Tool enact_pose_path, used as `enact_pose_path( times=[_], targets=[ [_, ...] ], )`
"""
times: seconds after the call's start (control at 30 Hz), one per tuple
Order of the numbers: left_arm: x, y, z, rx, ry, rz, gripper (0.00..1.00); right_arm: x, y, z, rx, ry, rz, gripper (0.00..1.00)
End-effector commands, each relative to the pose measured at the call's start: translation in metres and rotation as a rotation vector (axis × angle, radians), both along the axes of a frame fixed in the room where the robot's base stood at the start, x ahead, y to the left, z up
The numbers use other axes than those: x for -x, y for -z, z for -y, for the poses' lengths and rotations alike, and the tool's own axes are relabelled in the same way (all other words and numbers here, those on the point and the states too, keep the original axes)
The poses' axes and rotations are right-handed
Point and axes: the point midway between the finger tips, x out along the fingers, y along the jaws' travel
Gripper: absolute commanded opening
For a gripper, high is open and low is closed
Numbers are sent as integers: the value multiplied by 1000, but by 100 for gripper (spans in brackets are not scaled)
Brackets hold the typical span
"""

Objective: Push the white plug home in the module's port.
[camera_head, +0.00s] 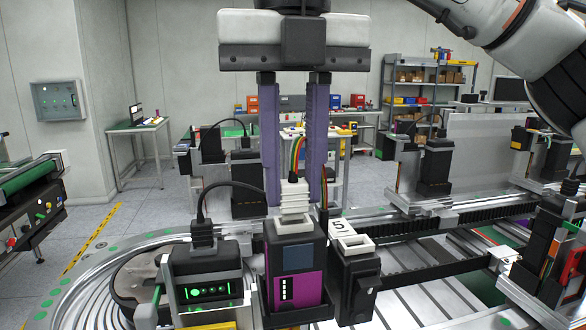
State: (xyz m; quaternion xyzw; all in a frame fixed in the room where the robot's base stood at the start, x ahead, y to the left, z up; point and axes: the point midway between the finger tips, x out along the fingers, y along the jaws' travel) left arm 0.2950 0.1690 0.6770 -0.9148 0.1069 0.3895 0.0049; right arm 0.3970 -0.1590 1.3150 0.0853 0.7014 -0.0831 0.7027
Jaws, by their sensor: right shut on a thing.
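My right gripper (295,199) comes down from the top centre, its two long purple fingers on either side of the white plug (294,192). It is shut on the plug, which is upright with coloured wires rising from its top. Below it stands the module (299,270), a black box with a purple and dark front panel, with a white port (293,226) on top. The plug's lower end is at the port; I cannot tell how deep it sits. My left gripper is not in view.
A black unit with a white socket (352,242) stands close at the module's right. A black box with green lights (207,291) and a cable is at its left. Metal rails (440,247) run off to the right. A shelf (424,85) and benches stand far behind.

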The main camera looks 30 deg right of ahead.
Motion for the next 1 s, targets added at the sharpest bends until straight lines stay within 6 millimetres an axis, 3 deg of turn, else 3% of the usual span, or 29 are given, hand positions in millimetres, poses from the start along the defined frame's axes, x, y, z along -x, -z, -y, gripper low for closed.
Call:
enact_pose_path(
  times=[0.73, 0.77, 0.8, 0.9, 1.0],
  targets=[
    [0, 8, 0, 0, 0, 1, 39, 0, 11, 0, 1, 0, -1, 2],
    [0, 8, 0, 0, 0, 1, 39, 0, 11, 0, 1, 0, -1, 24],
    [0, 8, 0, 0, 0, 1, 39, 0, 11, 0, 1, 0, -1, 31],
    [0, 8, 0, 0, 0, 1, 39, 0, 11, 0, 1, 0, -1, 44],
    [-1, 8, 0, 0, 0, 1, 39, 0, 10, 0, 1, 0, -1, 44]
  ],
)
